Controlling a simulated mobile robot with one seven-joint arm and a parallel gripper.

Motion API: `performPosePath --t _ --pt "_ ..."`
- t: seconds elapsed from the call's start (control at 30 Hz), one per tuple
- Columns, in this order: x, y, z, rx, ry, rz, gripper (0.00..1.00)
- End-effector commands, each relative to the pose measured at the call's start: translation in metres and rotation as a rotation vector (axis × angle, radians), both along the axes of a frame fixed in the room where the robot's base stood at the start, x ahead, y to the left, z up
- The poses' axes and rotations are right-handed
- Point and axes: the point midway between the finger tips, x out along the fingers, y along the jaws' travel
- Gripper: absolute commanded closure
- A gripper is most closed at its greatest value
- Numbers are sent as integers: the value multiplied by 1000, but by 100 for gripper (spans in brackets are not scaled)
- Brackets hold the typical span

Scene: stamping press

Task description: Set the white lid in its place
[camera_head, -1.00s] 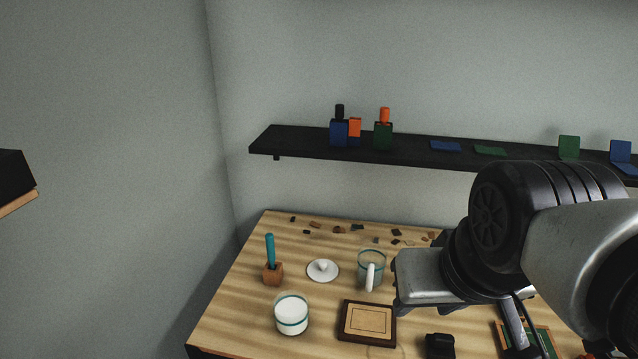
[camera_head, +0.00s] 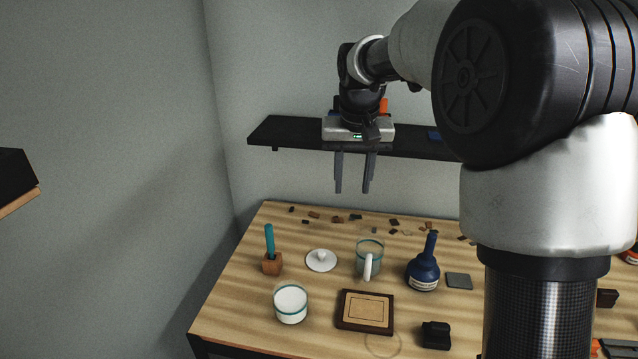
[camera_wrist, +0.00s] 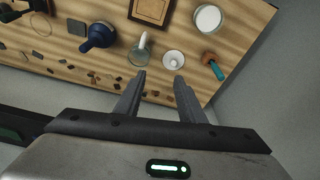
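The white lid (camera_head: 321,260) lies flat on the wooden table, a round disc with a small knob on top. It also shows in the wrist view (camera_wrist: 174,60). A glass mug (camera_head: 369,258) with a white handle and a teal rim band stands just right of it. A white-filled glass jar (camera_head: 291,303) with a teal band stands in front of the lid. My gripper (camera_head: 352,191) hangs above the back of the table, fingers pointing down, apart and empty. In the wrist view its fingertips (camera_wrist: 160,76) appear near the lid and mug, touching neither.
A wooden block with a teal-handled tool (camera_head: 271,261) stands left of the lid. A dark-framed board (camera_head: 365,312), a blue bottle (camera_head: 424,270) and a black object (camera_head: 436,335) stand nearby. Small chips lie along the back. A black shelf (camera_head: 285,133) is on the wall.

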Motion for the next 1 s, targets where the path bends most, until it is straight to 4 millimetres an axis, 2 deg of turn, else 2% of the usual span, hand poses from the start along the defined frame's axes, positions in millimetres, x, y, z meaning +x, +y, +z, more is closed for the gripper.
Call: performPosePath --t 0.03,0.1,0.17,0.3,0.5,0.6,0.7,1.0 --pt "18 6 -16 1 22 -2 64" --pt "40 14 -36 4 47 -8 64" --pt "57 22 -56 6 68 -14 64" --pt "90 37 -108 11 117 -31 64" --pt "119 54 -185 13 179 -63 64" --pt "125 59 -213 14 199 -74 64" --pt "127 62 -230 15 212 -83 64" --pt "128 63 -248 15 218 -87 64"
